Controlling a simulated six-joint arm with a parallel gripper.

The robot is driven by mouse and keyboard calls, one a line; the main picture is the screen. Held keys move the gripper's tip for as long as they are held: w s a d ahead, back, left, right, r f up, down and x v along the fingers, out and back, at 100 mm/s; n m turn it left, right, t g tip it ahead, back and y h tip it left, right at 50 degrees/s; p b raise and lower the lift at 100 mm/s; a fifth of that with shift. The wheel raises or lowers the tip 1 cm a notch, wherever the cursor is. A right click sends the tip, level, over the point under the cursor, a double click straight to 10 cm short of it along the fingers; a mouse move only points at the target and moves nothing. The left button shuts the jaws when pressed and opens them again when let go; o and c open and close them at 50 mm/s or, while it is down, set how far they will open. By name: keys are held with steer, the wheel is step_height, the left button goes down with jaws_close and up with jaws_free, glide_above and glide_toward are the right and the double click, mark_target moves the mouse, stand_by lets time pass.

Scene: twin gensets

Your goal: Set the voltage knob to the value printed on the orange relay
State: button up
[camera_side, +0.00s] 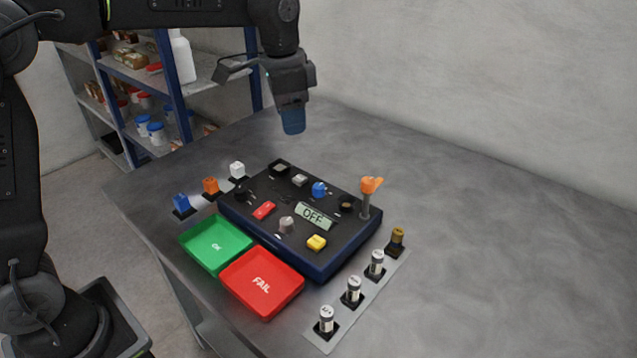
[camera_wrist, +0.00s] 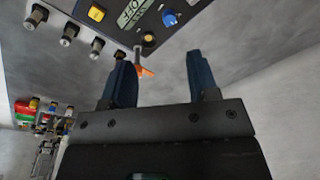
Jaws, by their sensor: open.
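My gripper (camera_side: 292,119) hangs above and behind the dark blue panel (camera_side: 335,262), clear of it. In the wrist view its two blue fingers (camera_wrist: 161,78) are apart with nothing between them. The orange relay (camera_side: 211,187) stands in a row left of the panel, between a blue and a white one; its printed value is too small to read. The panel has a blue knob (camera_side: 319,189) and a grey knob (camera_side: 286,225); I cannot tell which is the voltage knob. The blue knob also shows in the wrist view (camera_wrist: 169,18). The display (camera_side: 314,215) reads OFF.
An orange-topped lever (camera_side: 371,186) rises at the panel's right corner. A green OK tray (camera_side: 215,243) and a red FAIL tray (camera_side: 262,283) lie at the front left. Several cylindrical parts stand along a strip (camera_side: 340,318) on the right. The table behind is clear.

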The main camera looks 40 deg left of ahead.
steer(key=m+g, duration=0.1)
steer(key=m, duration=0.1)
glide_above(319, 186)
step_height(319, 186, down, 4)
step_height(319, 186, down, 14)
steer(key=shift+f, duration=0.1)
steer(key=shift+c, duration=0.5)
steer(key=c, duration=0.8)
